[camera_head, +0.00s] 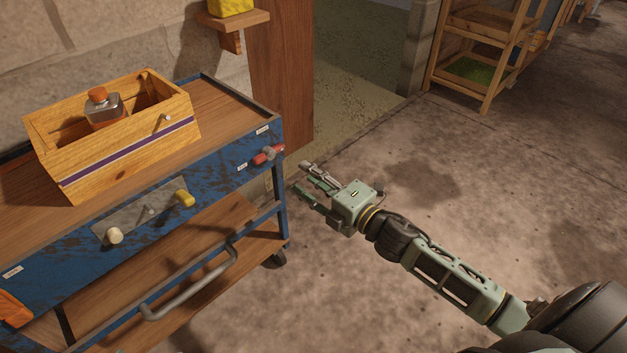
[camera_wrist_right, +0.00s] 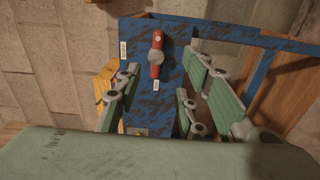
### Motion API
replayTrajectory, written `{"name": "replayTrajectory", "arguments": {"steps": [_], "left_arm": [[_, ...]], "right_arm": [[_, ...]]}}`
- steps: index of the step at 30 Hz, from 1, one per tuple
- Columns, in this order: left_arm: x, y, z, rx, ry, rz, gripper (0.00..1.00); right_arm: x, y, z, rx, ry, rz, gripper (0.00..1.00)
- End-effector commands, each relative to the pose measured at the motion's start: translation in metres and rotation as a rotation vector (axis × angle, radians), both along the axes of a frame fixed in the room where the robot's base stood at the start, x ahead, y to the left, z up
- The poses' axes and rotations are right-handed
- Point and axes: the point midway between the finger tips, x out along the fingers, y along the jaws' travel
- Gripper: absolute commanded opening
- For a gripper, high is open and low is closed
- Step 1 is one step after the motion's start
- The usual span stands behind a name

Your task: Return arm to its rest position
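My right gripper (camera_head: 312,183) is held out over the floor, just right of the blue cart (camera_head: 225,160). Its fingers are spread apart with nothing between them. In the right wrist view the open fingers (camera_wrist_right: 158,100) face the blue panel (camera_wrist_right: 160,60) of the cart. A red-handled lever (camera_head: 268,154) sits on that panel, a little beyond the fingertips; it also shows in the right wrist view (camera_wrist_right: 156,58). The gripper appears apart from the lever. My left gripper is not in either view.
A wooden box (camera_head: 130,150) holding an orange-capped bottle (camera_head: 103,107) stands on the cart top. The cart has a yellow knob (camera_head: 184,198), a pale knob (camera_head: 114,235) and a grey handle (camera_head: 195,285). A wooden shelf rack (camera_head: 485,60) stands at the back. The floor (camera_head: 400,160) between is clear.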

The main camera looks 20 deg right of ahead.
Motion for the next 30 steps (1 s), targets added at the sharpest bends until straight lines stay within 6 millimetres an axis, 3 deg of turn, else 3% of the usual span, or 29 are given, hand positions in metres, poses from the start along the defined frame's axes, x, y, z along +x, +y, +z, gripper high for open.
{"name": "replayTrajectory", "arguments": {"steps": [6, 22, 26, 30], "left_arm": [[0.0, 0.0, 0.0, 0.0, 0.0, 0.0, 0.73], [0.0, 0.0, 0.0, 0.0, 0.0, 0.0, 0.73], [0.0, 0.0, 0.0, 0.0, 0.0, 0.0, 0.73], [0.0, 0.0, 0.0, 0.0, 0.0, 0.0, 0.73]], "right_arm": [[-0.011, -0.004, 0.0, -0.002, 0.0, -0.001, 0.36], [-0.013, -0.003, -0.001, 0.02, 0.011, -0.012, 0.36], [-0.024, 0.002, -0.01, 0.172, 0.098, -0.1, 0.36], [-0.058, 0.011, -0.036, 0.491, 0.313, -0.291, 0.36]]}}
